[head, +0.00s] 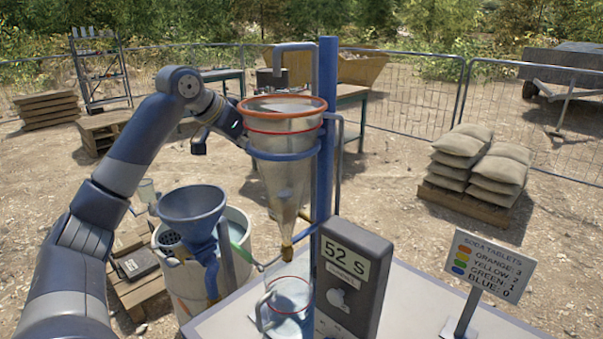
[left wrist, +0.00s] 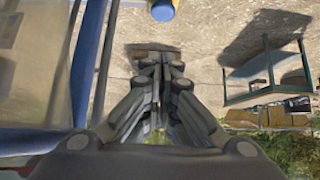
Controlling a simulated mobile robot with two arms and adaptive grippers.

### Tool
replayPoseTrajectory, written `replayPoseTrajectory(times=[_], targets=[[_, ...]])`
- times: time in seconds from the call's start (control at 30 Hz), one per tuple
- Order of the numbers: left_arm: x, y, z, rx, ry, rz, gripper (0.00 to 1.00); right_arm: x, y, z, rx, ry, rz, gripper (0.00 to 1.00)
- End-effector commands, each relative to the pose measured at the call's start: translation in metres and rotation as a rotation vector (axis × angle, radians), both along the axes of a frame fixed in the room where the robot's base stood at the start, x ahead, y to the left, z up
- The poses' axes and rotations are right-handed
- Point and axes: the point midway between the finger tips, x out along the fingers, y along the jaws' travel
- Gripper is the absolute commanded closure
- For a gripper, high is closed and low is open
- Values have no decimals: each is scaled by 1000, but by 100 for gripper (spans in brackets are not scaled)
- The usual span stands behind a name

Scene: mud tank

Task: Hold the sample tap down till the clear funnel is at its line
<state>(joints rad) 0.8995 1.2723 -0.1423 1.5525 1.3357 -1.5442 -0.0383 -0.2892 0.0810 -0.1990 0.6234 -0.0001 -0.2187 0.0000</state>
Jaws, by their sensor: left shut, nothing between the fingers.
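The clear funnel (head: 284,165) hangs upright in a blue ring on a blue post (head: 326,130). It has an orange rim and a red line just below it. Its lower part looks murky; I cannot make out the liquid level. A grey bent pipe (head: 296,47) rises above it. I cannot pick out the sample tap for certain. In the left wrist view my left gripper (left wrist: 158,68) is shut and empty, apart from a blue cylinder with a yellow part (left wrist: 163,9). My right gripper is not in view.
A clear jug (head: 290,298) with a red line stands under the funnel. Beside it is a grey box (head: 351,275) reading "52 S". A blue funnel (head: 192,205) sits above a white bucket (head: 187,285). A soda tablets sign (head: 489,265) stands at right on the pale table.

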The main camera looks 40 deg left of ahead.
Motion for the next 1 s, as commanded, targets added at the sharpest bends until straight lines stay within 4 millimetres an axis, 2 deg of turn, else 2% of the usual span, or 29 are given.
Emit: replayPoseTrajectory(times=[0.4, 0.57, 0.8, 1.0], targets=[[0, 0, 0, 1, 0, 1, 100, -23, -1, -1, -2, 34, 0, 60], [6, 0, -5, -1, 1, 1, 100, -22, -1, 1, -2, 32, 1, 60], [36, -4, -35, -3, 3, -1, 100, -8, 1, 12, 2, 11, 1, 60], [67, -7, -66, -4, 3, 0, 100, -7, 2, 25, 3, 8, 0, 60]])
